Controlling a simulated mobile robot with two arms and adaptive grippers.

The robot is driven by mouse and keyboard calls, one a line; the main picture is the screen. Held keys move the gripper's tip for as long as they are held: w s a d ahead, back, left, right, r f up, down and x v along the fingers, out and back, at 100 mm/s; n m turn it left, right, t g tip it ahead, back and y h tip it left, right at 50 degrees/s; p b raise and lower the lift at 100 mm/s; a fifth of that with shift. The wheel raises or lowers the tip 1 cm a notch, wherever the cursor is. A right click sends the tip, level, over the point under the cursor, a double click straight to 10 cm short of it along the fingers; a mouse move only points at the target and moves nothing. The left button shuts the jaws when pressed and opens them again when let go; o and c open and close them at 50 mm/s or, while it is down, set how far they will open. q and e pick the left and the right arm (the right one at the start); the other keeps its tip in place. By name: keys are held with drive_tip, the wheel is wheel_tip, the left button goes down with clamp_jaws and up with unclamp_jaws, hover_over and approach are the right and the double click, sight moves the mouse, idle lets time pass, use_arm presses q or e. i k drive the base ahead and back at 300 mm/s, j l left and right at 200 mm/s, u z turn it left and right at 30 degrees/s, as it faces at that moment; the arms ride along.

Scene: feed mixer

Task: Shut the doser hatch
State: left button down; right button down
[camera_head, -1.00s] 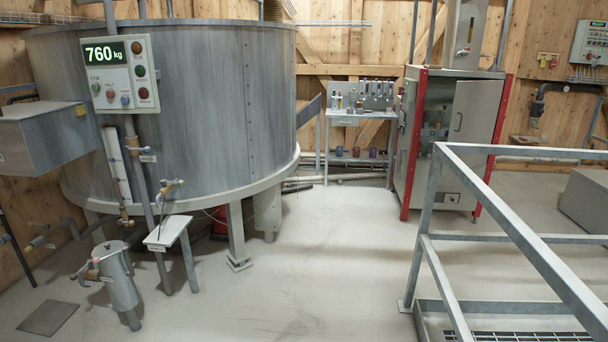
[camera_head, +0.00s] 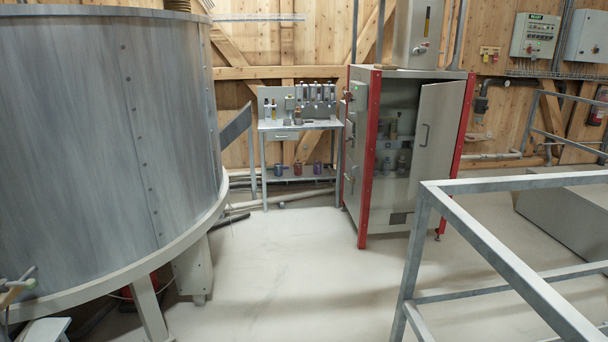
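A grey cabinet with red corner posts (camera_head: 366,160) stands at the back, right of the middle; it looks like the doser. Its front hatch (camera_head: 437,135) is a pale grey panel with a dark vertical handle (camera_head: 425,135). The hatch is ajar, with its open edge to the left. Through the gap I see the dark inside with several small canisters (camera_head: 392,150). How far the hatch stands out is hard to tell. Neither of my grippers is in view.
A large round grey tank (camera_head: 110,140) fills the left. A grey metal railing (camera_head: 500,255) stands at the front right, before a grey box (camera_head: 575,212). A small workbench (camera_head: 300,126) stands at the back. The pale floor (camera_head: 275,270) between tank and railing is clear.

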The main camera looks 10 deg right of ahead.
sight(441, 104)
drive_tip(key=i, duration=1.8)
drive_tip(key=i+z, duration=0.45)
drive_tip(key=i+j+z, duration=0.1)
drive_tip(key=i+z, duration=0.35)
drive_tip(key=i+j+z, duration=0.2)
drive_tip(key=z, duration=0.25)
